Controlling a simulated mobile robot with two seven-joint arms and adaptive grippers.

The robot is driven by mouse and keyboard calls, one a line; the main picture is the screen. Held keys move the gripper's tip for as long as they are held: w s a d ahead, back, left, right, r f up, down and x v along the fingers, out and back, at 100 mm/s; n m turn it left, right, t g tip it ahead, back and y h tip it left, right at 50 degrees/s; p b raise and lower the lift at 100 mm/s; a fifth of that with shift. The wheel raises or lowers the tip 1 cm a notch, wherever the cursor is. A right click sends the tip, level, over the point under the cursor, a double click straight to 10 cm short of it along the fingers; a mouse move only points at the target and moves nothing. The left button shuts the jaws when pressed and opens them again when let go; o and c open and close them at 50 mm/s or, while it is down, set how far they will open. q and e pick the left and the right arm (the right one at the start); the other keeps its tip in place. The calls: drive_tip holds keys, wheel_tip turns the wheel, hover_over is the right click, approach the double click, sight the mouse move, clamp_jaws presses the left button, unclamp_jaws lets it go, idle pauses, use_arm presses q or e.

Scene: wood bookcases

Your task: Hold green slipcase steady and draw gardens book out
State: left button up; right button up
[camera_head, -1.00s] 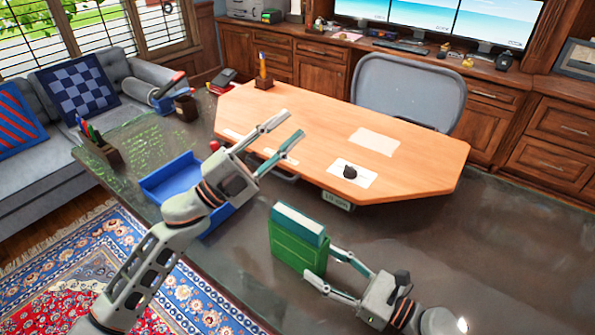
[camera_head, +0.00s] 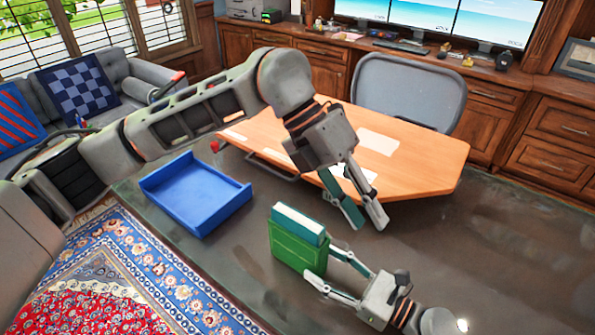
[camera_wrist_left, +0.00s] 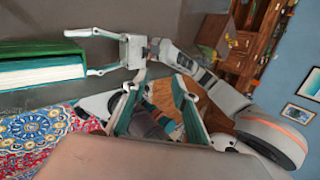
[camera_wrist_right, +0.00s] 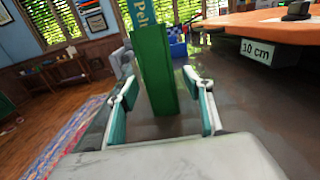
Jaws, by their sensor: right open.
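The green slipcase (camera_head: 297,250) stands upright on the dark tabletop, with the teal book (camera_head: 299,224) inside it and its upper part sticking out of the top. My right gripper (camera_head: 320,263) is open at the slipcase's near end. In the right wrist view the slipcase (camera_wrist_right: 155,75) stands between the spread fingers, with a gap on each side. The book's teal spine (camera_wrist_right: 141,13) shows partly cut-off lettering. My left gripper (camera_head: 370,222) is open and empty, pointing down, to the right of the book and apart from it. The left wrist view shows book (camera_wrist_left: 45,71) and slipcase sideways.
A blue tray (camera_head: 200,197) lies left of the slipcase. A raised orange wooden desktop (camera_head: 425,165) stands behind, with a grey chair (camera_head: 410,90) beyond it. The dark tabletop (camera_head: 470,250) is clear to the right.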

sight(298, 248)
drive_tip(key=shift+a, duration=0.1)
use_arm(q)
drive_tip(key=w+a+r+n+t+y, duration=0.1)
drive_tip(key=w+a+n+t+y, duration=0.1)
drive_tip(key=w+a+t+y, duration=0.2)
drive_tip(key=shift+w+a+r+n+y, duration=0.3)
drive_tip(key=shift+w+a+y, duration=1.4)
drive_tip(key=shift+a, duration=1.7)
use_arm(e)
drive_tip(key=shift+x, duration=3.8)
use_arm(q)
drive_tip(key=shift+w+h, duration=0.25)
drive_tip(key=shift+h, duration=0.05)
